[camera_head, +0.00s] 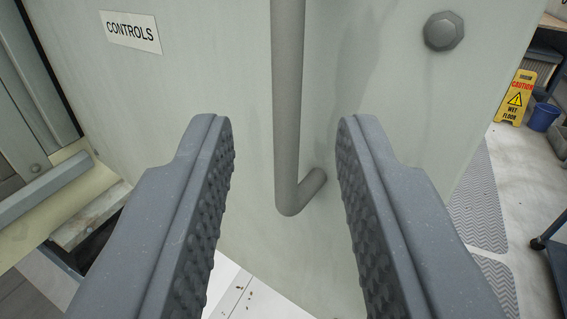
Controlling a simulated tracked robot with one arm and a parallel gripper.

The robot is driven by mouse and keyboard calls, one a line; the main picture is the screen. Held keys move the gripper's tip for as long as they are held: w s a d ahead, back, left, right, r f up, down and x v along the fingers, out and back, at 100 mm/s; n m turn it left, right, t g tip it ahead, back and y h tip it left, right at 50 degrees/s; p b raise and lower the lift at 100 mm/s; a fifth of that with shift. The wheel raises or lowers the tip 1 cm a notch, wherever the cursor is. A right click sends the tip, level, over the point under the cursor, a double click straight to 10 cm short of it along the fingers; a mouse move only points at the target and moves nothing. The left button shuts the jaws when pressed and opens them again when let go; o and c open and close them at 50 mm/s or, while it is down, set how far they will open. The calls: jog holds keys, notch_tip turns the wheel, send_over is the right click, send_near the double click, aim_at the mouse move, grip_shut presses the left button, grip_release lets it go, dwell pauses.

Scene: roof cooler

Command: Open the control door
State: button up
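The control door (400,110) is a pale grey-green panel that fills the middle of the view, with a "CONTROLS" label (130,31) at its upper left. A grey vertical bar handle (288,100) runs down it and bends back into the panel at its lower end. My gripper (286,155) is open, with one textured finger on each side of the handle's lower part. The fingers look apart from the bar, and I cannot tell how deep the bar sits between them. The handle's top is out of view.
A bolt head (444,31) sticks out at the panel's upper right. Metal framework (50,190) stands at the left. At the right are a yellow wet-floor sign (516,98), a blue bucket (543,116), grey floor mats (478,200) and part of a blue cart (556,245).

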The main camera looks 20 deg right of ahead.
jog(key=v, duration=0.6)
jog(key=shift+s, duration=0.3)
jog(key=shift+a, duration=0.15)
